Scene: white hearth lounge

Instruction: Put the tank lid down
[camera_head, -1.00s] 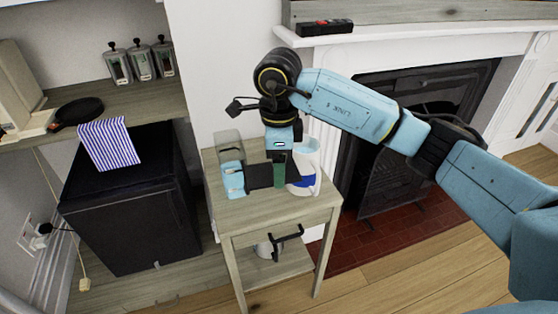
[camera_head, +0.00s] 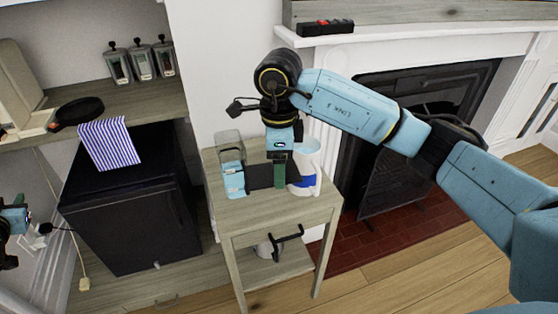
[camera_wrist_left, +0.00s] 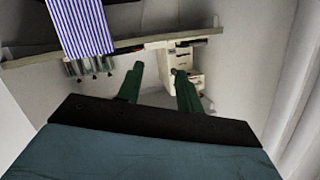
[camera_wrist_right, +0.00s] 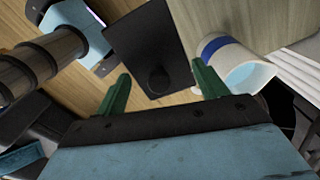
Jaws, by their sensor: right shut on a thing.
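The tank lid is a flat black plate with a round knob. It shows in the head view (camera_head: 259,178) at the small side table (camera_head: 232,211), and in the right wrist view (camera_wrist_right: 145,40). My right gripper (camera_head: 279,187) points down over the table and is shut on the lid; its green fingers also show in the right wrist view (camera_wrist_right: 160,80). I cannot tell whether the lid touches the tabletop. My left gripper (camera_wrist_left: 160,75) is open and empty; in the head view part of the left arm shows at the left edge.
A light blue appliance (camera_head: 233,181) with a clear upper part stands left of the lid. A white container with a blue band (camera_head: 307,184) stands close on the right. The table's front strip is bare. A black fridge (camera_head: 125,205) stands left.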

